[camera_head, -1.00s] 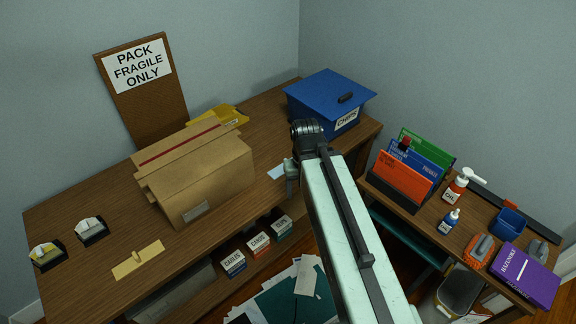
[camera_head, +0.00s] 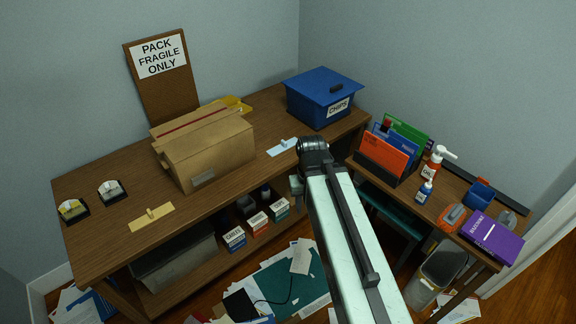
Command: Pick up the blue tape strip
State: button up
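The blue tape strip (camera_head: 280,149) is a pale blue flat strip with a small raised tab. It lies on the brown table (camera_head: 250,125), between the cardboard box and the blue chips box, near the table's front edge. My gripper (camera_head: 296,187) is at the end of my pale green arm, in front of and slightly to the right of the strip, apart from it in the picture. The gripper is small, dark and partly hidden by my arm, so its fingers cannot be made out.
A cardboard box (camera_head: 208,155) stands left of the strip, and a blue chips box (camera_head: 322,100) stands behind it to the right. A yellow strip (camera_head: 152,217) and two tape dispensers lie at the left. A side table (camera_head: 402,196) holds folders and bottles.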

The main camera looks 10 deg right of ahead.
aim_at(283, 146)
jog(key=z, duration=0.05)
jog(key=k, duration=0.3)
jog(key=z, duration=0.4)
jog(key=i, duration=1.75)
jog(key=u, duration=2.65)
